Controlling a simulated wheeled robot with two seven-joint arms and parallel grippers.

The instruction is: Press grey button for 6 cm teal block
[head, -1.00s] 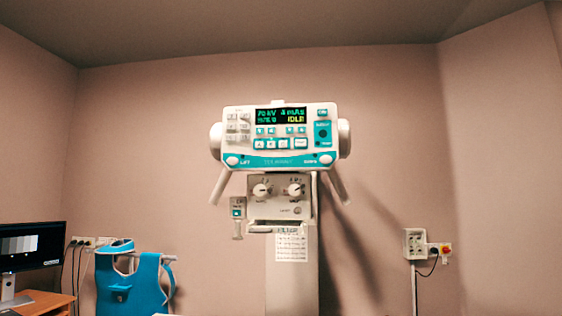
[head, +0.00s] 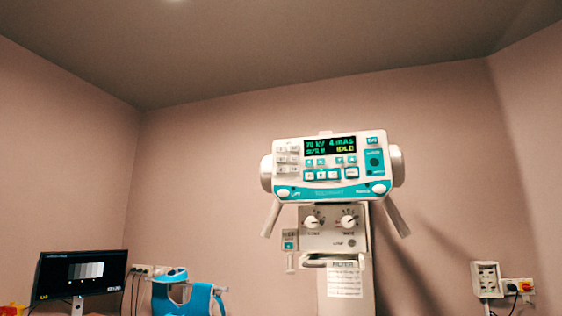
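A white X-ray console (head: 328,205) with a teal lower band hangs on a column against the pink wall. Its lit display (head: 330,146) shows green text like 70 kV and 4 mAs, and a yellow word like IDLE. A small grid of pale grey buttons (head: 287,158) sits left of the display; their labels are too small to read. Blue-edged buttons (head: 323,174) lie below the display. No teal block is in view. Neither of my grippers is in view.
Below the console is a box with two knobs (head: 331,222), with handles angling out at both sides. A monitor (head: 80,276) and a blue apron (head: 187,295) are at lower left. A wall socket box (head: 487,279) is at lower right.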

